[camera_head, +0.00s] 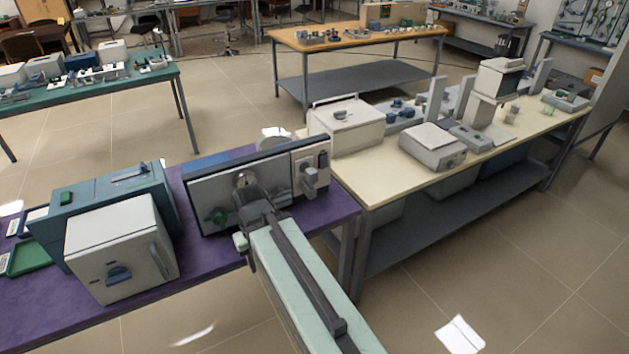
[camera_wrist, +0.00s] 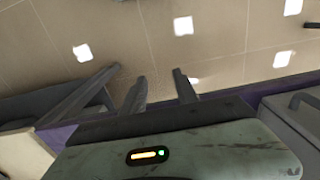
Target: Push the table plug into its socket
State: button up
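An upright panel (camera_head: 210,188) with a dark frame stands on the purple table. It carries a round metal fitting (camera_head: 245,179), a green part (camera_head: 217,215) at lower left, and a grey block-like fitting (camera_head: 310,182) on a plate at right. I cannot tell for sure which of these is the table plug or its socket. My pale green arm reaches up to the panel's front. My gripper (camera_head: 256,207) is in front of the panel's middle and hides part of it. In the wrist view, my gripper's fingers (camera_wrist: 160,79) stand apart with only floor seen between them.
A white furnace (camera_head: 122,252) and a blue-grey unit (camera_head: 105,205) stand left on the purple table (camera_head: 204,265). A cream bench (camera_head: 385,182) with a white box (camera_head: 345,127) and instruments adjoins at right. The floor in front is clear except for a paper sheet (camera_head: 460,335).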

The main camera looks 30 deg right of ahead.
aim_at(312, 174)
jog(key=u, duration=1.3)
jog(key=k, duration=1.45)
jog(key=u, duration=0.35)
jog(key=i, duration=1)
jog(key=u, duration=0.05)
